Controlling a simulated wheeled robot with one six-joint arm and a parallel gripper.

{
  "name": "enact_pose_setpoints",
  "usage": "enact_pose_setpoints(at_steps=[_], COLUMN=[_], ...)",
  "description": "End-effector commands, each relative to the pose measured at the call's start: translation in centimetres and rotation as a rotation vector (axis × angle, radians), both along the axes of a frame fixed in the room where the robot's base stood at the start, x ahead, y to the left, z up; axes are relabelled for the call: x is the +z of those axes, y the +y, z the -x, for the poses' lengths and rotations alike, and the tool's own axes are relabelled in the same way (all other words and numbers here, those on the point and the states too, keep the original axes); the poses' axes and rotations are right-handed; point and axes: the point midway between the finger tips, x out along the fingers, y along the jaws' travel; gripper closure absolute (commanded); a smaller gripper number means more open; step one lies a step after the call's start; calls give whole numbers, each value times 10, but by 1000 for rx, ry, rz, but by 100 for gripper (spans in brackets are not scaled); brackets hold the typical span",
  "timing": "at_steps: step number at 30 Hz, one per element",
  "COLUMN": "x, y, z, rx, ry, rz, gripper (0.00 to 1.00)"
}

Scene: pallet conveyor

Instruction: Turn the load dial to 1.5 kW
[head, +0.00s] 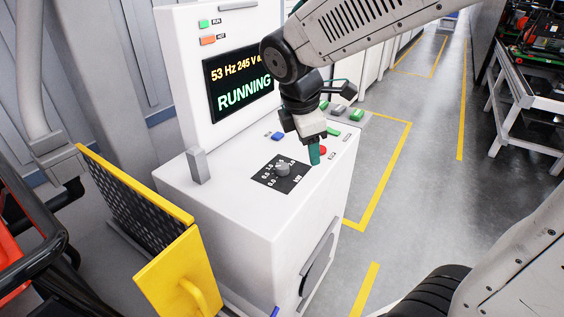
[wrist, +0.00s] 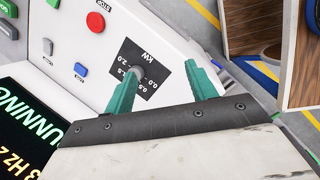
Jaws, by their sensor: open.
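The load dial is a small grey knob (head: 282,168) on a black scale plate (head: 266,181) marked kW, on top of the white cabinet. In the wrist view the knob (wrist: 138,74) shows beside the tip of the left green finger, which hides part of the plate (wrist: 151,60). Scale numbers such as 0.0, 0.5 and 2.0 show there; I cannot tell which the knob points to. My gripper (head: 315,155) is open, its green fingers pointing down, right of the knob in the head view. In the wrist view the fingertips (wrist: 162,68) stand apart with nothing gripped.
The display (head: 240,85) reads 53 Hz, 245 V and RUNNING. A red stop button (wrist: 95,20) and blue button (wrist: 81,70) sit near the dial. A grey lever (head: 197,166) stands at the panel's left. A yellow mesh guard (head: 130,185) stands left of the cabinet.

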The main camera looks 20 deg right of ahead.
Motion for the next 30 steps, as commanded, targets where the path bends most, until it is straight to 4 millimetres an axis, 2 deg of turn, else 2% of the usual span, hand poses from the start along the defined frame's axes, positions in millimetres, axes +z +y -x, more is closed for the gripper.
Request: enact_pose_setpoints(at_steps=[1, 3, 6, 9, 14, 24, 30], x=[-11, -22, -36, -44, -57, -105, -119], y=[9, 19, 32, 40, 42, 25, 20], z=[-20, -43, -66, -81, -89, -100, -104], rx=[135, 315, 512, 633, 701, 698, 698], ry=[32, 66, 106, 131, 146, 148, 145], rz=[39, 93, 148, 184, 205, 203, 203], gripper=[44, 44, 44, 44, 44, 44, 44])
